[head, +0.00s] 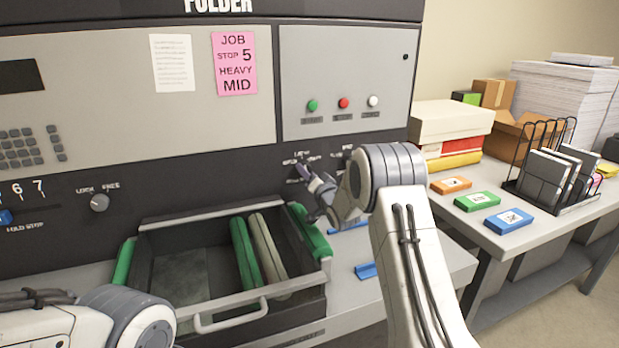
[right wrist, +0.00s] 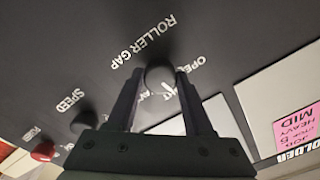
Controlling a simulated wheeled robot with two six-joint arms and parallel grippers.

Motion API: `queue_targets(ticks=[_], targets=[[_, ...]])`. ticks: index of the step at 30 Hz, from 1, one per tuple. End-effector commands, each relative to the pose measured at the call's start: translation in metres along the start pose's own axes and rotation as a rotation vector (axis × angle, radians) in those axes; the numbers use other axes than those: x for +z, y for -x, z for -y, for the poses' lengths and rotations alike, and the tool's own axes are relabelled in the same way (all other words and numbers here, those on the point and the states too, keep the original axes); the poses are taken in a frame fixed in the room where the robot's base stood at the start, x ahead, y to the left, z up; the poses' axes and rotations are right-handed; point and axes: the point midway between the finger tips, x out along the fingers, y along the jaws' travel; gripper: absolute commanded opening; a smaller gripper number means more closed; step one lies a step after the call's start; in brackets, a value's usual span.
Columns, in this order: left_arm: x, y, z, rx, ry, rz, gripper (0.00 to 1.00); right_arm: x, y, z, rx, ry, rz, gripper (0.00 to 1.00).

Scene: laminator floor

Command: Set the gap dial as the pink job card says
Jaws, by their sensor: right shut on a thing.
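The pink job card (head: 235,64) on the machine front reads JOB, STOP 5, HEAVY, MID; part of it shows upside down in the right wrist view (right wrist: 299,127). The gap dial is a dark round knob (right wrist: 160,79) beside the label ROLLER GAP. My right gripper (right wrist: 160,88) is shut on this knob, one finger on each side. In the head view the gripper (head: 307,180) is at the dark panel below the buttons and hides the knob. Lettering beside the knob is partly covered, and I cannot tell where its pointer stands. My left gripper is out of view.
A speed knob (right wrist: 83,121) sits beside the gap dial. A lock/free knob (head: 100,202) is at the left. An open drawer-like tray (head: 172,220) with green and grey bars stands below my right gripper. A side table (head: 480,220) holds coloured boxes and a wire rack.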

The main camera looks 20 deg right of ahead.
Motion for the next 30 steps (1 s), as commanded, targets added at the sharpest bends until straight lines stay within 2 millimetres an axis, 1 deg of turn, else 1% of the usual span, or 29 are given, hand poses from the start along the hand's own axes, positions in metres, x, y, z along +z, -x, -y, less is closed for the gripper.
queue_targets(ticks=[3,12,30], targets=[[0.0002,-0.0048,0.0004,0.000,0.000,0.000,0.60,0.0003,0.0004,-0.0015,0.003,-0.111,-0.006,0.00],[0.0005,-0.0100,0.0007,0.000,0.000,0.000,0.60,0.0003,0.0005,-0.0009,0.004,-0.395,-0.016,0.00],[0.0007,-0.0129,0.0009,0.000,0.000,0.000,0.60,0.0001,0.0007,-0.0006,0.009,-0.951,-0.037,0.00]])
